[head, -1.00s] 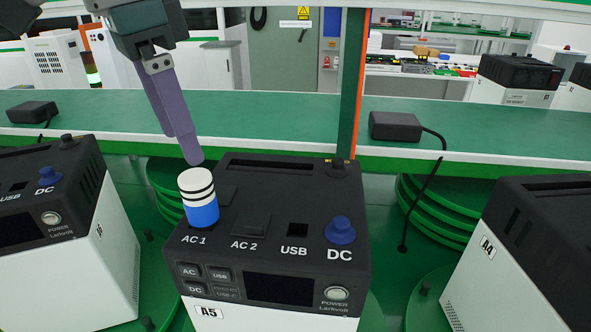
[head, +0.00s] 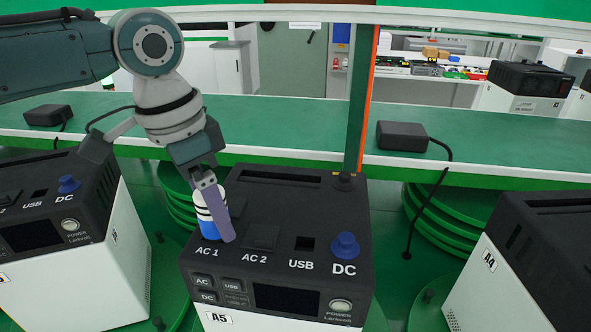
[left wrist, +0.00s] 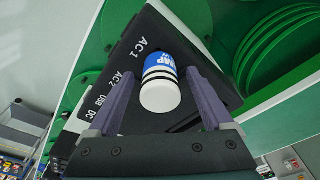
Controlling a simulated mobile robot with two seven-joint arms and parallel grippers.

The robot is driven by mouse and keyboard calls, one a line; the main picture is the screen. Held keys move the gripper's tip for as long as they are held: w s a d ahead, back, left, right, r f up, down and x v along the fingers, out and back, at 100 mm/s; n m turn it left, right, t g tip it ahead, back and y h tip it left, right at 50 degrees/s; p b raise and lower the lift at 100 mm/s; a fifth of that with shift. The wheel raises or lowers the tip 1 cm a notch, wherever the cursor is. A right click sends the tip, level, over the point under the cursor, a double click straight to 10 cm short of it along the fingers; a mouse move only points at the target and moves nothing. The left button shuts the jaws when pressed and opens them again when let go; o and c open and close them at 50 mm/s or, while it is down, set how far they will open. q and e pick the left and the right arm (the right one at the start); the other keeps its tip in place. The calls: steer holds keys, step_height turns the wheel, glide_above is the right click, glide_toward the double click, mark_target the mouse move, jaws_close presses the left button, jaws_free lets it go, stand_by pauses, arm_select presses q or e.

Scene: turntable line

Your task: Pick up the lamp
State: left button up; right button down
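The lamp (head: 204,225) is a short cylinder with a blue lower part and a white top with dark bands. It stands upright at the AC 1 spot of the black-topped power unit labelled A5 (head: 285,205). My left gripper (head: 218,212) is down at the lamp, and one purple finger covers part of it in the head view. In the left wrist view the lamp (left wrist: 160,88) stands between the two spread fingers of the left gripper (left wrist: 160,74), with a gap visible on both sides. My right gripper is not in view.
A blue DC knob (head: 345,246) and an AC 2 cover (head: 262,237) are on the same unit. Similar units stand at left (head: 80,255) and right (head: 530,250). Behind runs a green shelf (head: 290,127) with black adapters (head: 401,135) and cables.

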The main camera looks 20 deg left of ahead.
arm_select(q)
jaws_close()
stand_by(0.5)
steer(key=shift+r, duration=0.2)
